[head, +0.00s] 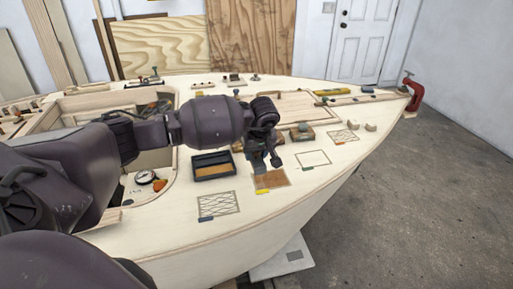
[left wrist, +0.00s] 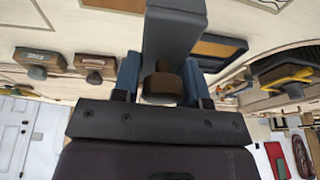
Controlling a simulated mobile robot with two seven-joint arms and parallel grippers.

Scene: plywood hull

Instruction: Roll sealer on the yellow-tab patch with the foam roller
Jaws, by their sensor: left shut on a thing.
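The yellow-tab patch (head: 270,181) is a brown, evenly coloured rectangle on the pale deck, with its yellow tab (head: 262,192) at the near edge. My left gripper (head: 264,161) is just above the patch's far edge, pointing down. It is shut on the foam roller, mostly hidden in the head view. In the left wrist view, a brown round part of the roller (left wrist: 162,84) shows between the fingers, with a broad grey piece in front. Contact with the patch cannot be told. The black tray (head: 194,177) with amber sealer lies left of the gripper. My right gripper is out of view.
A hatched blue-tab patch (head: 218,203) lies nearer left; an empty green-tab outline (head: 313,158) and a hatched orange-tab patch (head: 343,136) lie right. Small blocks (head: 302,132) stand behind. A red clamp (head: 413,94) grips the bow. The deck's near edge drops off.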

